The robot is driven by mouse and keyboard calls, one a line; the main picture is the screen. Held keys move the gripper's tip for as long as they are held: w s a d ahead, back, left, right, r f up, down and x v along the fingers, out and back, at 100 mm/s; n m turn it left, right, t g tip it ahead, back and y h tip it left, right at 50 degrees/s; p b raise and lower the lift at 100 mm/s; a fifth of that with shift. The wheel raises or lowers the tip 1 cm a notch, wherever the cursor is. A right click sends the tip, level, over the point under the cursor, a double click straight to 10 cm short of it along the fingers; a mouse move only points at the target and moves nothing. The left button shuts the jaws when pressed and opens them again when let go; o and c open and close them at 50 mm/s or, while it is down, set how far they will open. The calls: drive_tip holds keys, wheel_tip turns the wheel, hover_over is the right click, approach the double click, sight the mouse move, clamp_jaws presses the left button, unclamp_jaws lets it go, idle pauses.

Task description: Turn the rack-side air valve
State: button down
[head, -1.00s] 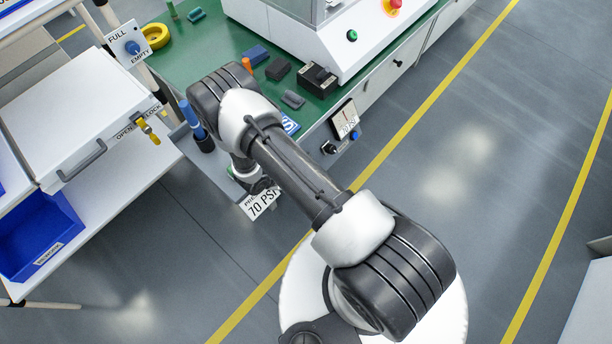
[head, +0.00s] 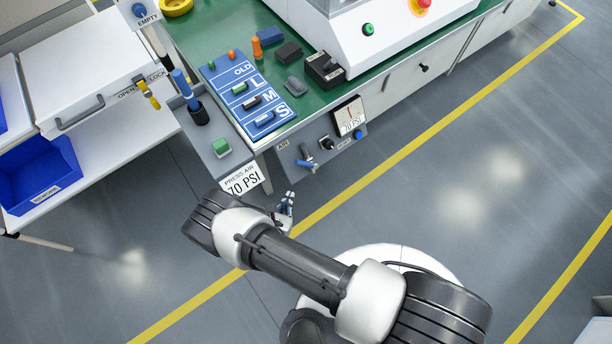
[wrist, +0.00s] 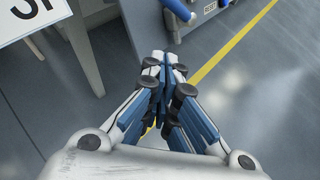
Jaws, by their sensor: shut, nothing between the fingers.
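A blue-handled air valve (head: 306,164) sits at the left end of the panel on the press bench's front, beside an AIR label (head: 283,145). My gripper (head: 286,203) is below and slightly left of this valve in the head view, apart from it, with nothing held. In the wrist view my gripper's fingers (wrist: 166,62) are shut together. A blue handle (wrist: 178,9) shows at the top edge there, just beyond the fingertips and cut off by the frame.
A gauge (head: 349,117), a black knob (head: 326,143) and a blue button (head: 358,134) are on the same panel. A PRESS AIR 70 PSI sign (head: 243,178) hangs left of my gripper. The rack (head: 88,65) with a yellow latch (head: 148,93) stands left. Open floor (head: 440,190) lies right.

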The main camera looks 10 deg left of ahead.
sight(306, 164)
drive_tip(key=w+f+b, duration=0.2)
drive_tip(key=w+b, duration=0.1)
drive_tip(key=w, duration=0.7)
drive_tip(key=shift+w+d+f, duration=0.15)
drive_tip(key=shift+w+d, duration=0.15)
drive_tip(key=shift+w, duration=0.05)
